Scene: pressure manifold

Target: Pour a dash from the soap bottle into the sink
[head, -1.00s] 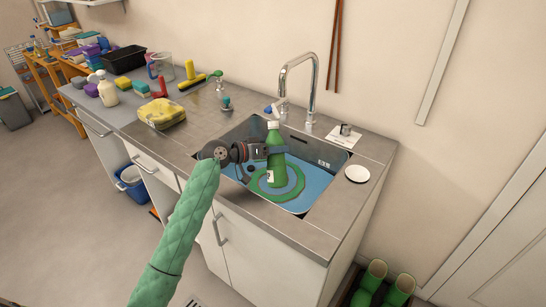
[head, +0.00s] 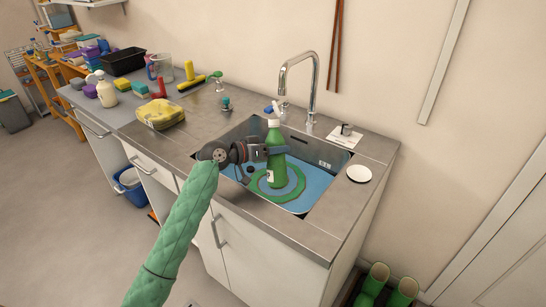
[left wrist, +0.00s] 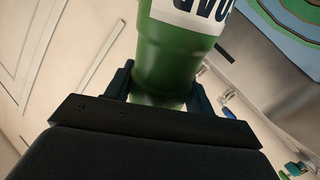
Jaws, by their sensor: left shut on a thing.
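The green soap bottle (head: 275,171) has a pale cap and a white label, and shows close to upright over the sink (head: 313,184). My left gripper (head: 272,151) is shut around its upper body. In the left wrist view the bottle (left wrist: 178,60) sits between the two fingers (left wrist: 160,90), with part of its label and dark letters showing. The sink is a steel basin with a blue floor and green rings, partly hidden behind the bottle and gripper. No liquid is visible leaving the bottle. My right gripper is out of view.
A chrome faucet (head: 314,85) rises behind the sink. A white round dish (head: 358,173) lies at its right. Green boots (head: 388,285) stand on the floor at right.

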